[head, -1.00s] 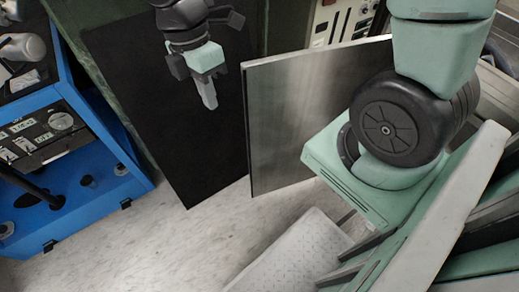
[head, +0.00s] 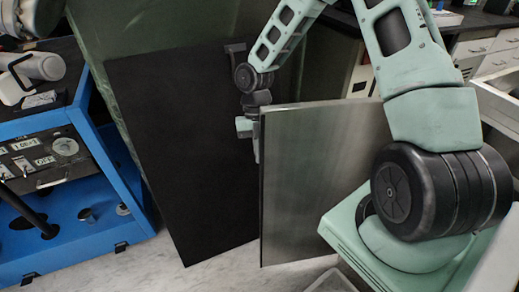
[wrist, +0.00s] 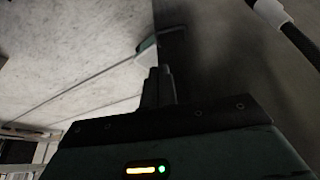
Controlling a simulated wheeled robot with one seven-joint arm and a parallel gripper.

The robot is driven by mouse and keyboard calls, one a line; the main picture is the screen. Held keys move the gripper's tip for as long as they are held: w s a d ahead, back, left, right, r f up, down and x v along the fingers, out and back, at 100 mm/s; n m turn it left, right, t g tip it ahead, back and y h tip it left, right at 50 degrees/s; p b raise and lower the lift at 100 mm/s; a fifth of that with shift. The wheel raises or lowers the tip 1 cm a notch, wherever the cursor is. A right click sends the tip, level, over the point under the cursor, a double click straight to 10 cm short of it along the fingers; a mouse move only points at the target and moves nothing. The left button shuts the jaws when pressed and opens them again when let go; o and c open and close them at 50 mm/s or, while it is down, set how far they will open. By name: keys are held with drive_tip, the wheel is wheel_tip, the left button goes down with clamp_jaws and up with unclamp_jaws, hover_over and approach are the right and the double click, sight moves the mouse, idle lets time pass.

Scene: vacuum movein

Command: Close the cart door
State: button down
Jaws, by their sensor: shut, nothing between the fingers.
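A grey metal panel (head: 325,185), which looks like the cart door, stands upright and swung out in the head view. Its free edge faces me at the left. My gripper (head: 257,150) hangs pointing down beside the upper part of that edge, partly hidden behind it. I cannot tell whether it touches the panel. In the wrist view my gripper's fingers (wrist: 158,82) are together with nothing between them. A dark flat panel (head: 185,150) stands behind my gripper. Where the door joins the cart is hidden by my arm.
A blue cart (head: 125,175) with instruments and bottles stands at the left. Pale floor (head: 215,272) is clear below the panels. White drawers (head: 490,50) are at the upper right. A dark hose (wrist: 290,35) with a white collar shows in the wrist view.

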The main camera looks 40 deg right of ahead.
sight(263, 181)
drive_tip(key=shift+s+a+f+b, duration=0.3)
drive_tip(key=shift+s+a+f, duration=0.15)
drive_tip(key=shift+s+f, duration=0.4)
drive_tip(key=shift+s+a+f+b, duration=0.35)
drive_tip(key=shift+s+a+f, duration=0.1)
drive_tip(key=shift+s+f, duration=0.4)
drive_tip(key=shift+s+a+f+b, duration=0.3)
drive_tip(key=shift+s+a+f, duration=0.15)
drive_tip(key=shift+s+f, duration=0.4)
drive_tip(key=shift+s+r, duration=0.15)
drive_tip(key=shift+r, duration=0.05)
